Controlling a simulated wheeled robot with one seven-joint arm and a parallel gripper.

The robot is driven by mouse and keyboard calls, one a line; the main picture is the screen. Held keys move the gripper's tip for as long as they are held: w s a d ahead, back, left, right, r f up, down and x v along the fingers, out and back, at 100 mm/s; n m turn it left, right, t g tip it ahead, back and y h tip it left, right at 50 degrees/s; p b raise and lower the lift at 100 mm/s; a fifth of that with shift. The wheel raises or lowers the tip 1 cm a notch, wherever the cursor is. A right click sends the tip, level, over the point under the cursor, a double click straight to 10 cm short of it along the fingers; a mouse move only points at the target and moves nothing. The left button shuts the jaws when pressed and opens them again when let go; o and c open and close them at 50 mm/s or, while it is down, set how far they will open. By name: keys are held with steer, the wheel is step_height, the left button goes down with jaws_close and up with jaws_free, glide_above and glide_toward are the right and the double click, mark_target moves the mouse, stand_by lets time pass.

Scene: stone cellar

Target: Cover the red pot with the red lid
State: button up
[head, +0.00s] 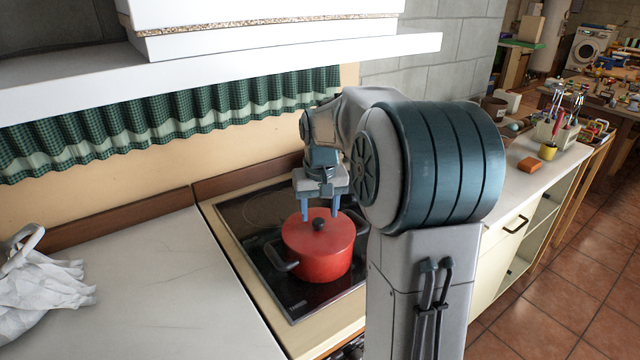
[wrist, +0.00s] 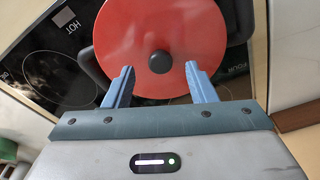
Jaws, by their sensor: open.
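The red pot (head: 326,262) stands on the black cooktop, its dark side handles sticking out. The red lid (head: 312,233) with a black knob (head: 319,224) sits on top of the pot and looks level. In the wrist view the lid (wrist: 185,25) fills the upper middle, with its knob (wrist: 160,62) just beyond the fingertips. My gripper (head: 320,215) is above the lid, pointing down. Its two blue fingers are apart, one to each side of the knob in the picture, with nothing between them. In the wrist view the open fingertips (wrist: 159,70) show near the knob.
The black cooktop (head: 296,308) is set in the counter between a white worktop (head: 150,285) on the left and more counter on the right. White crumpled cloth (head: 40,290) lies far left. A shelf (head: 220,55) with a green checked curtain overhangs the back. An orange block (head: 529,164) lies right.

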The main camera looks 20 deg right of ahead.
step_height(320, 180, up, 11)
steer(key=s, duration=0.1)
steer(key=shift+s+a, duration=0.15)
stand_by(0.3)
